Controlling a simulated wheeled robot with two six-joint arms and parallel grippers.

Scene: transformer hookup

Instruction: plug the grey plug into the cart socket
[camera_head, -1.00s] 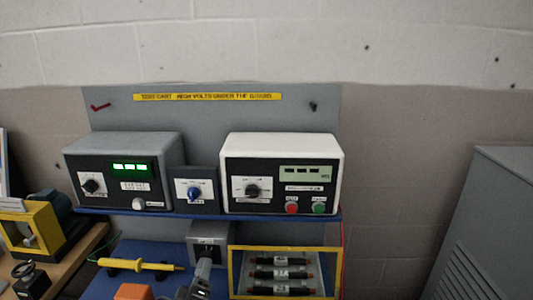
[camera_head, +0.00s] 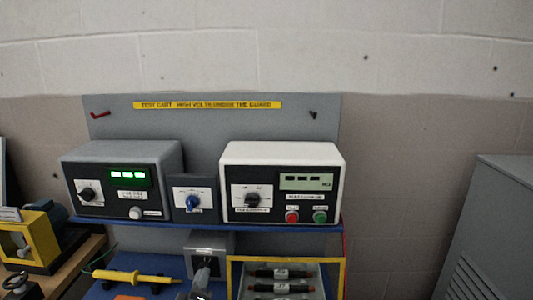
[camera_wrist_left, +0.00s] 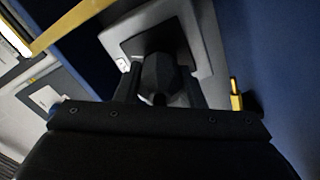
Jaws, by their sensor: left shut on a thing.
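The cart socket is a grey box (camera_head: 190,242) below the blue shelf in the head view. Its pale face (camera_wrist_left: 195,45) fills the upper middle of the wrist view. My left gripper (camera_wrist_left: 158,92) is shut on the dark grey plug (camera_wrist_left: 157,76), which lies between its two fingers and points at the socket face. The plug hides the socket opening, so I cannot tell whether its tip is inside. In the head view my left gripper (camera_head: 200,283) shows at the bottom edge, just in front of the box. My right gripper is not in view.
A yellow-framed guard (camera_head: 236,262) with several dark fuses stands right of the socket. A yellow probe (camera_head: 135,277) lies to the left. Instrument boxes (camera_head: 285,180) stand on the blue shelf above. A yellow transformer-like unit (camera_head: 40,240) is at the far left.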

